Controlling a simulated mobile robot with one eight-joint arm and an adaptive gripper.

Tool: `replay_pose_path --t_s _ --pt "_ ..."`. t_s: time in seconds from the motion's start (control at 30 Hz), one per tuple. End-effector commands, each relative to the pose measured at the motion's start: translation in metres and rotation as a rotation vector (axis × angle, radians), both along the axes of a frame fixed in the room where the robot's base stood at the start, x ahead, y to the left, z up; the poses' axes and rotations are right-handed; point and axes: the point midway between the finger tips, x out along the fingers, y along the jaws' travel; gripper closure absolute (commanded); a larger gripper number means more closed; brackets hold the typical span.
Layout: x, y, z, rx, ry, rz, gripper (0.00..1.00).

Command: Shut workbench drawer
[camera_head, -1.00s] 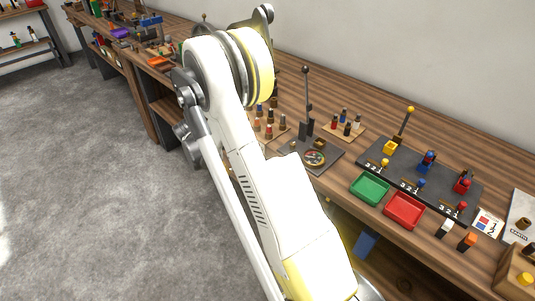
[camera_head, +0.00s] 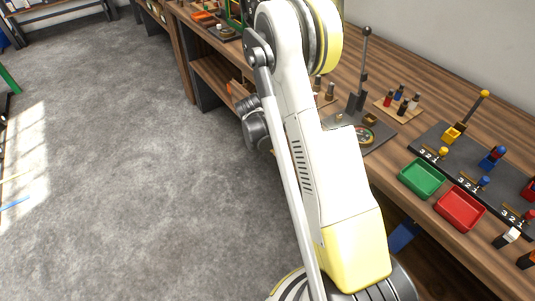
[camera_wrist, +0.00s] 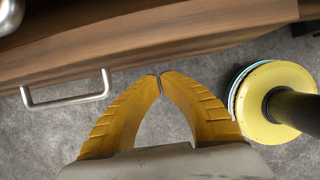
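In the wrist view, a brown wooden drawer front (camera_wrist: 150,45) runs across the upper part of the picture. A silver bar handle (camera_wrist: 67,102) sticks out from it at the left. My gripper (camera_wrist: 159,82) has yellow fingers whose tips meet, with nothing seen between them. The tips are just below the wooden front in the picture, to the right of the handle; I cannot tell whether they touch it. In the head view, my arm hides the gripper and the drawer front, so how far the drawer stands out cannot be told.
The workbench top (camera_head: 405,130) holds a green tray (camera_head: 422,179), a red tray (camera_head: 460,209), a lever panel (camera_head: 470,168) and small pegs. A blue item (camera_head: 403,236) shows below the bench edge. The grey floor (camera_head: 130,180) at left is clear nearby.

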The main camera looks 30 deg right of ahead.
Motion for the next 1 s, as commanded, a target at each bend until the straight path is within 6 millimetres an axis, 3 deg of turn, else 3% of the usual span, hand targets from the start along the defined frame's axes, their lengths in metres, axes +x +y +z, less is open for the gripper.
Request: replay_pose_path --t_s 0.53,0.77,1.0 --pt "0.001 -0.012 0.001 0.000 0.000 0.000 1.00" --pt "0.001 -0.039 0.001 0.000 0.000 -0.002 1.00" --pt "0.002 -0.039 0.001 0.000 0.000 0.001 1.00"
